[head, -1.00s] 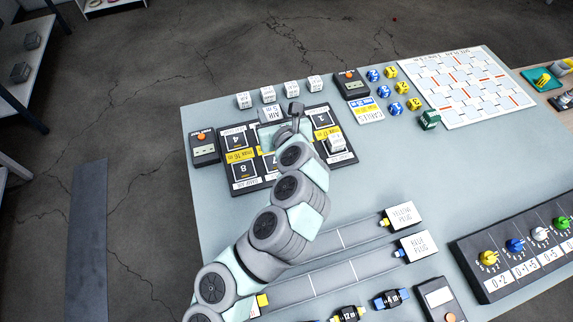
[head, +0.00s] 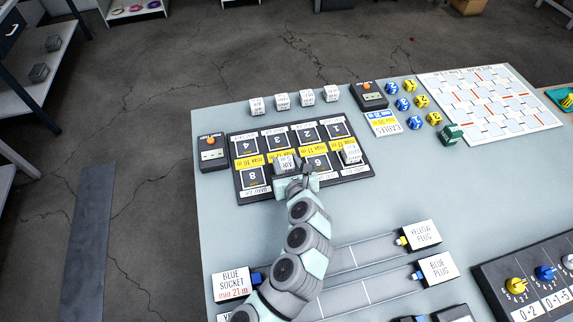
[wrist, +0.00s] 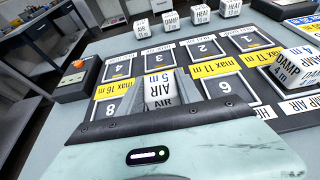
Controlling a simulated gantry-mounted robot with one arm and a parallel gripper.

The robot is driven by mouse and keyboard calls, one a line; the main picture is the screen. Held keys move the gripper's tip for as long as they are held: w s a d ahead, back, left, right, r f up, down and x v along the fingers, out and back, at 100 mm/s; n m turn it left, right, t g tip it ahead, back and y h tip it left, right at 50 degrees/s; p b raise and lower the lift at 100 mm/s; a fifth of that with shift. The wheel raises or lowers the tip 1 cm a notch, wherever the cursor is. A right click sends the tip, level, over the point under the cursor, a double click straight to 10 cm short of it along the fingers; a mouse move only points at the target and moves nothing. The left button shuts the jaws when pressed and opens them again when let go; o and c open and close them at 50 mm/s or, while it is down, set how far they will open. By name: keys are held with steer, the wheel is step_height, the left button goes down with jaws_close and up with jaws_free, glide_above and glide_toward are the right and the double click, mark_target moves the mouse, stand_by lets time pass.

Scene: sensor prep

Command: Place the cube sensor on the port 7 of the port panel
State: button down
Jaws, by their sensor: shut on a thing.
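The port panel (head: 253,190) is a dark board with two rows of numbered ports and yellow range labels. My gripper (head: 286,172) is shut on a white cube sensor (head: 285,161) marked AIR 5 m, at the port 7 spot between ports 8 and 6. In the wrist view the same cube (wrist: 158,86) stands past the dark edge of my gripper, its lettered faces showing. The cube hides the port under it, and I cannot tell whether it touches the panel. Another white cube marked DAMP 4 m (head: 351,154) sits on the panel beside port 6.
Several white cubes (head: 281,102) stand in a row behind the panel. A box with an orange button (head: 211,152) is at its left, and another (head: 369,96) is behind right. Yellow and blue dice (head: 403,104) lie farther right. Plug tracks (head: 365,252) run in front.

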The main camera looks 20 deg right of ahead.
steer(key=shift+w+f, duration=0.1)
steer(key=shift+f, duration=0.2)
steer(key=c, duration=0.8)
jaws_free()
